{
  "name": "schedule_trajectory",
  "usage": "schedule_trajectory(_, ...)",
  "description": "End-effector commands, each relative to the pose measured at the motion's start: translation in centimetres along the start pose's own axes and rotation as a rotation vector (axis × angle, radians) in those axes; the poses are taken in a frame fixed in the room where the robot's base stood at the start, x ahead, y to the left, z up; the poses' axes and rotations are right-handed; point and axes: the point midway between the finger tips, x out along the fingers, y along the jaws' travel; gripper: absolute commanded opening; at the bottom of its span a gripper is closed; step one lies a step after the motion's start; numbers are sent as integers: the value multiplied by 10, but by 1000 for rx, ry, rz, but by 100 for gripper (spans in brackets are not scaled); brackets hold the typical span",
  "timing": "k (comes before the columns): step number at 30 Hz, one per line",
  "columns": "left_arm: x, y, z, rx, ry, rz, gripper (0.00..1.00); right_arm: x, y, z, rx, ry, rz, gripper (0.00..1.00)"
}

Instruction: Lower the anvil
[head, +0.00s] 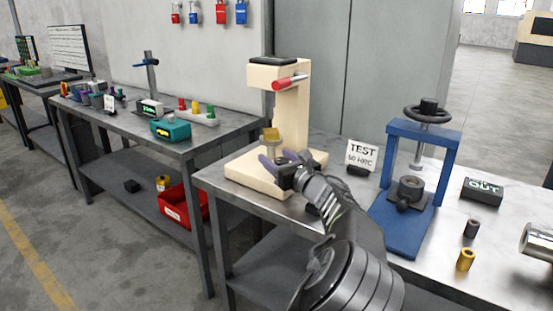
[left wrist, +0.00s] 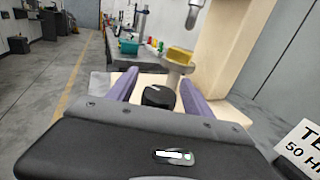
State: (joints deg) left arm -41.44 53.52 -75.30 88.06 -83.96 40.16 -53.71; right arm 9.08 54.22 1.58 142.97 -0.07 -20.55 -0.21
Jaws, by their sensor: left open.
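The cream hardness tester (head: 290,115) stands on the near bench, with a red handle on its head. Its anvil (head: 271,148) is a short grey post carrying a gold block (head: 270,134); in the left wrist view the block (left wrist: 180,55) sits on the anvil (left wrist: 174,73) below the grey tip (left wrist: 193,16), with a gap between. My left gripper (head: 274,168) is open in front of the post, low over the tester's base. In the left wrist view a black knob (left wrist: 158,97) shows between the purple fingers; I cannot tell whether they touch it. My right gripper is out of view.
A "TEST" card (head: 361,156) stands right of the tester, and a blue press (head: 407,235) beyond it. A dark "OUT" block (head: 482,191) and small cylinders lie at the right. Another bench (head: 215,135) stands at the left, with a red bin (head: 183,207) below.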

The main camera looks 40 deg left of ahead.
Motion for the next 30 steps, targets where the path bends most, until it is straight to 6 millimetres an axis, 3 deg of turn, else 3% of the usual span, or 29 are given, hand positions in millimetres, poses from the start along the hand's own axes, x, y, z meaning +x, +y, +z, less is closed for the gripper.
schedule_trajectory(10, 5, 0, 0, 1, 1, -1, 59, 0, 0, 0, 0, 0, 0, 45)
schedule_trajectory(30, 4, 0, 0, 1, 1, -1, 4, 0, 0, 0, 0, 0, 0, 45)
